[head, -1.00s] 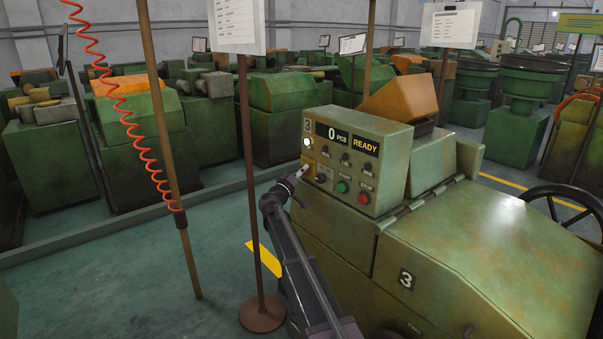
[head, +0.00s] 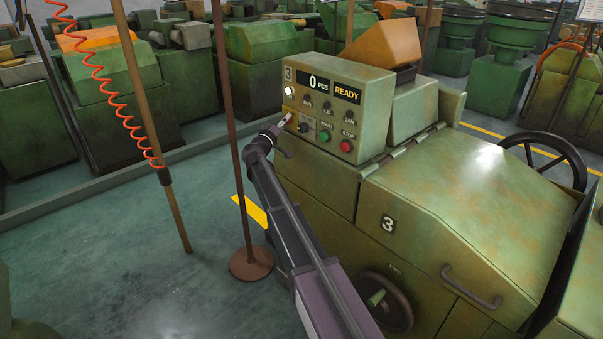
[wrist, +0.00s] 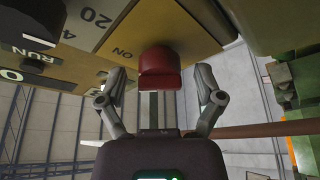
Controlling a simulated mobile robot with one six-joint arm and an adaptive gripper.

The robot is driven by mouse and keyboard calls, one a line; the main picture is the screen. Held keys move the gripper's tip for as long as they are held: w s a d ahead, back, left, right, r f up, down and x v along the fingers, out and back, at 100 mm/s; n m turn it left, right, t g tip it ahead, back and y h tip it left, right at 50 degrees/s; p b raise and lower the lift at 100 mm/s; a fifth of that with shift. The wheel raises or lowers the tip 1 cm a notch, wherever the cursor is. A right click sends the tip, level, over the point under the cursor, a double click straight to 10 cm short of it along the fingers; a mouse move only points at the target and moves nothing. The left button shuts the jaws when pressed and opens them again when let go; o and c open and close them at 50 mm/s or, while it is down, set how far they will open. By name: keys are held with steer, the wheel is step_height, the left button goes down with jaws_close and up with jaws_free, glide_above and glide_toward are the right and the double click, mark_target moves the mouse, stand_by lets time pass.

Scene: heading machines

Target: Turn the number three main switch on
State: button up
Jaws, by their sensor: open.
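The number three machine's control panel (head: 340,105) shows "0 PCS" and "READY", with a lit white lamp (head: 289,91) at its left. My gripper (head: 283,122) is at the panel's lower left, by a yellow plate. In the wrist view, a red switch knob (wrist: 160,68) sits on the yellow plate (wrist: 115,35) beside the word "ON". My open fingers (wrist: 161,84) stand on either side of the knob, with gaps showing. A thin grey bar lies between the palm and the knob. In the head view the red knob cannot be made out behind my gripper.
A green button (head: 325,136) and a red stop button (head: 346,146) sit right of my gripper. A brown post (head: 236,170) stands close left of my arm; a wooden pole (head: 150,120) with an orange coiled hose is farther left. A handwheel (head: 388,300) is low in front.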

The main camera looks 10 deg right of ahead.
steer(key=shift+r, duration=0.1)
steer(key=shift+n+y+p, duration=0.9)
steer(key=shift+n+p, duration=0.2)
steer(key=shift+n, duration=1.2)
steer(key=shift+n+g+y+p, duration=0.25)
steer(key=shift+n+y+p, duration=0.35)
steer(key=shift+n, duration=0.55)
steer(key=shift+n+g+y+p, duration=0.3)
steer(key=shift+n+p, duration=0.45)
steer(key=shift+n, duration=0.4)
steer(key=shift+n+g+y+p, duration=0.3)
steer(key=shift+n+g+p, duration=0.35)
steer(key=shift+n+p, duration=1.05)
steer(key=shift+n+g+p, duration=0.85)
steer(key=shift+n+g, duration=0.15)
steer(key=shift+n, duration=1)
steer(key=p+v, duration=0.4)
steer(key=v, duration=1)
steer(key=s+d+f+m+g+y+b, duration=0.1)
steer(key=s+d+f+m+g, duration=0.1)
steer(key=s, duration=0.4)
steer(key=s+d+f+m+g+y+b, duration=0.1)
steer(key=s+d+f+m+g+y, duration=0.1)
steer(key=s+d+f+m, duration=0.3)
steer(key=s+d+f+m+g+y+b, duration=0.1)
steer(key=s+d+f+m+g, duration=0.2)
steer(key=s+f, duration=0.3)
steer(key=shift+s+d+m, duration=0.4)
steer(key=shift+s+d, duration=0.2)
steer(key=shift+s, duration=0.8)
